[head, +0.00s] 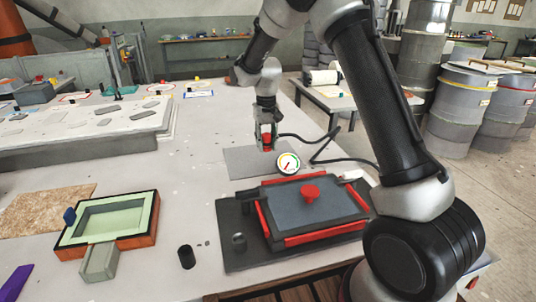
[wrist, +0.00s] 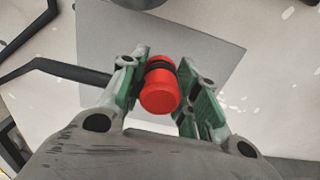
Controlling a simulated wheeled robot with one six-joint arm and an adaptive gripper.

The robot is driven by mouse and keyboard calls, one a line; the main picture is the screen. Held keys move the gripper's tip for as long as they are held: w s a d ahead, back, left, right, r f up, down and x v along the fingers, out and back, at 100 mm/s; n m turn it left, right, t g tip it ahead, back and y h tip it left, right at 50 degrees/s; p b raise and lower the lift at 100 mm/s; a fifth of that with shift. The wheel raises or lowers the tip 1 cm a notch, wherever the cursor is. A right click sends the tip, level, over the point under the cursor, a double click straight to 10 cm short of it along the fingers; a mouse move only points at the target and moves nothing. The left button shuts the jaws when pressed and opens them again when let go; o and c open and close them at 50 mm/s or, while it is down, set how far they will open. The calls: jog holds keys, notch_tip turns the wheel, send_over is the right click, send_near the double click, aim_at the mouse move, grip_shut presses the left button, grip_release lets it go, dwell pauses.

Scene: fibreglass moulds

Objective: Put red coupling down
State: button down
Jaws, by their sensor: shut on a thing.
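The red coupling (wrist: 160,90) is a short red cylinder with a black ring, held between the green-padded fingers of my gripper (wrist: 165,82). In the head view, my gripper (head: 267,135) points down with the red coupling (head: 267,142) between its fingers, over or close to a flat grey sheet (head: 238,163) on the white table. The grey sheet (wrist: 205,45) also lies behind the coupling in the wrist view. I cannot tell whether the coupling touches the sheet. A black hose (wrist: 65,68) runs up to the coupling from the left.
A dark mould with red edge bars (head: 318,238) and a red knob (head: 309,193) lies in front. A green-lined mould (head: 140,220) and a black cylinder (head: 187,257) are at front left.

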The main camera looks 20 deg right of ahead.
aim_at(266, 152)
jog(key=shift+f, duration=2.45)
jog(key=shift+f, duration=0.15)
jog(key=shift+f, duration=0.25)
jog(key=c, duration=1.1)
grip_release()
jog(key=shift+o, duration=0.2)
